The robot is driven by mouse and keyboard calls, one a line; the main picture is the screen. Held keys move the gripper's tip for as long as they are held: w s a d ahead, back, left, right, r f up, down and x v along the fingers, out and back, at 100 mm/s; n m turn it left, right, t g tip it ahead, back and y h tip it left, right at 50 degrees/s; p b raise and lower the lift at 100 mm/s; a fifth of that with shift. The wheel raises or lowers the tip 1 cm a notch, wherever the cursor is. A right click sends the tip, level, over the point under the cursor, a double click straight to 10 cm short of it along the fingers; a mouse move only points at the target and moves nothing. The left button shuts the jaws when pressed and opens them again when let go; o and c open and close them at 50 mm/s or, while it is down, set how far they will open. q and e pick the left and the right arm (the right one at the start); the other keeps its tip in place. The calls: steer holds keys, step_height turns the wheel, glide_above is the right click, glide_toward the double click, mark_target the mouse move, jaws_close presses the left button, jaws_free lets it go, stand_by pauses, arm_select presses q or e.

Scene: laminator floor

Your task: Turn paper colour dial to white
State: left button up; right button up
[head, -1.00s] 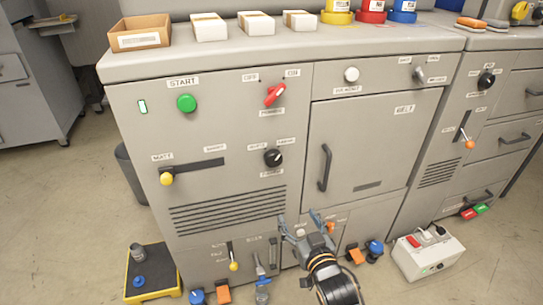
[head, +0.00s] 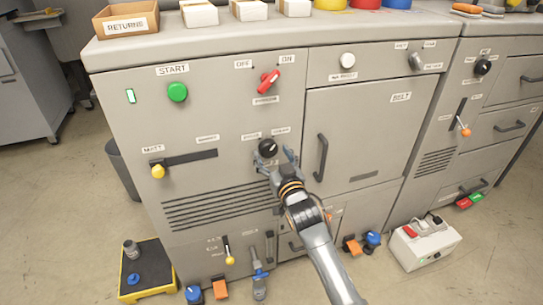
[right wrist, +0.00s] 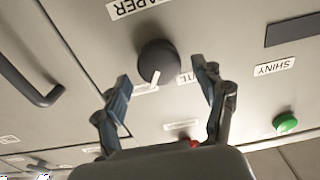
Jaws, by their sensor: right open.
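The paper colour dial (head: 267,147) is a round black knob on the grey machine front, below the red switch. In the right wrist view the dial (right wrist: 158,58) has a white pointer mark aimed down the picture, close to a small label I cannot read. A "PAPER" label (right wrist: 135,6) sits beyond it, upside down. My right gripper (head: 275,156) is at the dial. In the wrist view my right gripper (right wrist: 161,72) is open, with one finger on each side of the knob; I see no clear contact. My left gripper is not in view.
The red switch (head: 269,80), green START button (head: 177,92) and yellow slider knob (head: 158,171) share this panel. A door handle (head: 321,158) is close on the right. A yellow-edged platform (head: 148,270) and white switch box (head: 424,243) are on the floor.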

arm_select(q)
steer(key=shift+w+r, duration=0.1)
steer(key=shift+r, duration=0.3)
arm_select(e)
steer(key=shift+w+a, duration=0.15)
steer(key=shift+w, duration=0.3)
steer(key=c, duration=1.1)
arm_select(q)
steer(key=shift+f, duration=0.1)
arm_select(e)
steer(key=shift+c, duration=0.2)
steer(key=n+p, duration=0.2)
steer(key=n, duration=0.3)
steer(key=shift+a+n+p, duration=0.1)
steer(key=shift+n+p, duration=0.2)
steer(key=n, duration=0.3)
steer(key=shift+s+a+n, duration=0.1)
steer(key=shift+n, duration=0.2)
steer(key=shift+f+n+p, duration=0.15)
steer(key=shift+n+p, duration=0.2)
steer(key=shift+n, duration=0.85)
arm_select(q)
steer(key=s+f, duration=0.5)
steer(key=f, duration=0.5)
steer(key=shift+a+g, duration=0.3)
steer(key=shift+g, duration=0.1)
arm_select(e)
steer(key=shift+n, duration=1.1)
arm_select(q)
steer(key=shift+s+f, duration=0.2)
